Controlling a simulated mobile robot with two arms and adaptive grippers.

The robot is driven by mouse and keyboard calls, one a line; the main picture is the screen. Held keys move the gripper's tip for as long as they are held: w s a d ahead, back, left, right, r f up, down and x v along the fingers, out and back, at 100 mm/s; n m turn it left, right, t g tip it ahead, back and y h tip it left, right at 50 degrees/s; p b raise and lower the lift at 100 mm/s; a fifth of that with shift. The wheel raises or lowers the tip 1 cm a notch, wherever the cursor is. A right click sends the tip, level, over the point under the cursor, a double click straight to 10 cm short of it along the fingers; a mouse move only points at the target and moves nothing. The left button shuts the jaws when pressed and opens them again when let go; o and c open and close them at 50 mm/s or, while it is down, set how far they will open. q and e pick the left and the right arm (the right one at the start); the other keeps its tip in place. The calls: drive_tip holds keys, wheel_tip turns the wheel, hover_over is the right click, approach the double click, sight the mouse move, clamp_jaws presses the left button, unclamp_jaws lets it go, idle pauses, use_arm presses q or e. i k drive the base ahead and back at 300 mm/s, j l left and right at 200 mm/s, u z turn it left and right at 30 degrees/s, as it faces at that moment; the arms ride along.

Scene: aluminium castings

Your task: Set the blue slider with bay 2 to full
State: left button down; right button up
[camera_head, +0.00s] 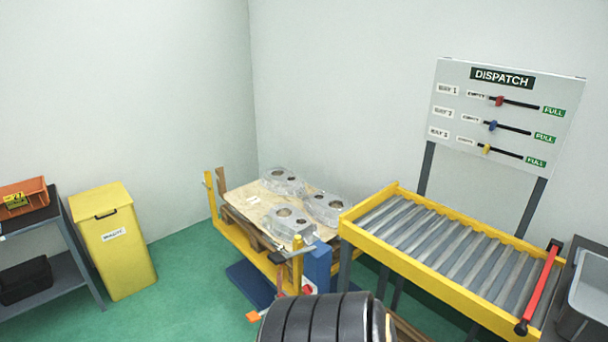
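The dispatch board (460,105) stands upright behind the roller conveyor at the right. It has three slots, labelled bay 1, bay 2 and bay 3 from top to bottom, each with EMPTY at its left end and FULL at its right. The blue slider (492,126) sits in the middle slot near the EMPTY end. The green FULL label (545,137) of that row is at the right. The red slider (499,101) and the yellow slider (487,149) also sit near their EMPTY ends. Neither gripper shows in the head view.
A yellow-framed roller conveyor (345,222) with a red bar (540,288) at its right end stands in front of the board. A pallet with several aluminium castings (284,182) is left of it. A yellow bin (115,240) and a shelf (75,245) stand at the left.

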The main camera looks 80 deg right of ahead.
sight(493, 124)
drive_tip(key=z, duration=3.7)
drive_tip(key=k+j, duration=0.2)
drive_tip(key=k+j+z, duration=0.05)
drive_tip(key=k, duration=0.05)
